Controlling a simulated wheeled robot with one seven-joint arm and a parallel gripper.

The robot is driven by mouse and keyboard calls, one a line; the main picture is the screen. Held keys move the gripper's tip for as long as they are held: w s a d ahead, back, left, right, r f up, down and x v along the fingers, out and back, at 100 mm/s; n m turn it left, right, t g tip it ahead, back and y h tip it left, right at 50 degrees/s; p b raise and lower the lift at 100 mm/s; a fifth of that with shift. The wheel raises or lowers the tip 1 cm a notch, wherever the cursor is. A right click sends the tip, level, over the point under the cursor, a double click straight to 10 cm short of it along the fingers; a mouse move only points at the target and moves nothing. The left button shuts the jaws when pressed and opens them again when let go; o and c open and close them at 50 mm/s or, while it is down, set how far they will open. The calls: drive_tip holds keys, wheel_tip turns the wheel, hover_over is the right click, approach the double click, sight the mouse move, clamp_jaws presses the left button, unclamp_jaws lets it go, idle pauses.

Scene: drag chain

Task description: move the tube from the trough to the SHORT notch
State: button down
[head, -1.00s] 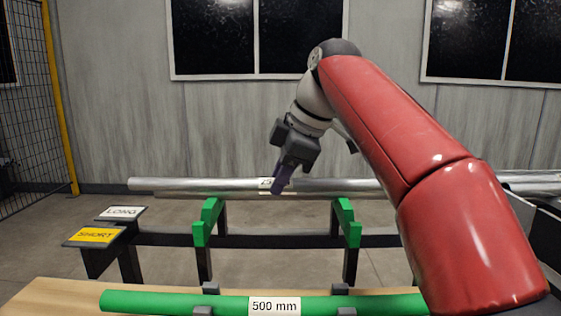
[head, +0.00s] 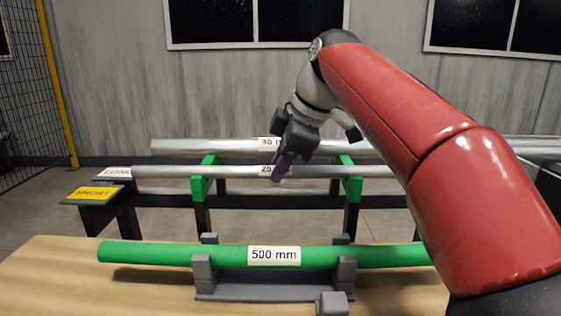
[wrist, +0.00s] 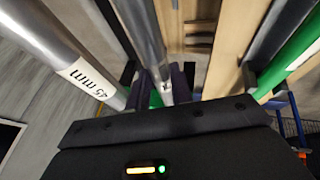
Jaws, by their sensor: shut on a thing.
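A silver tube (head: 235,172) with a white label starting "25" runs level across the head view. My gripper (head: 283,166), with purple fingers, is shut on it beside the label. In the wrist view the tube (wrist: 140,28) passes between my fingers (wrist: 164,92). The tube crosses the green rack arms (head: 201,188) towards their front; I cannot tell whether it rests in a notch. The yellow SHORT plate (head: 93,195) stands at the left, in front of the LONG plate (head: 116,172). The trough cannot be made out.
A second silver tube (head: 200,147), its label partly hidden, lies behind at the rack's rear. A green 500 mm tube (head: 150,252) sits in a grey cradle (head: 275,288) on the near wooden table (head: 60,280). More silver stock (head: 535,148) shows at right.

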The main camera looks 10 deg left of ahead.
drive_tip(key=shift+r, duration=0.1)
drive_tip(key=c, duration=1.1)
unclamp_jaws()
drive_tip(key=shift+c, duration=0.2)
drive_tip(key=p+v, duration=0.2)
drive_tip(key=v, duration=0.5)
drive_tip(key=shift+s+d+r, duration=0.15)
drive_tip(key=shift+r, duration=0.15)
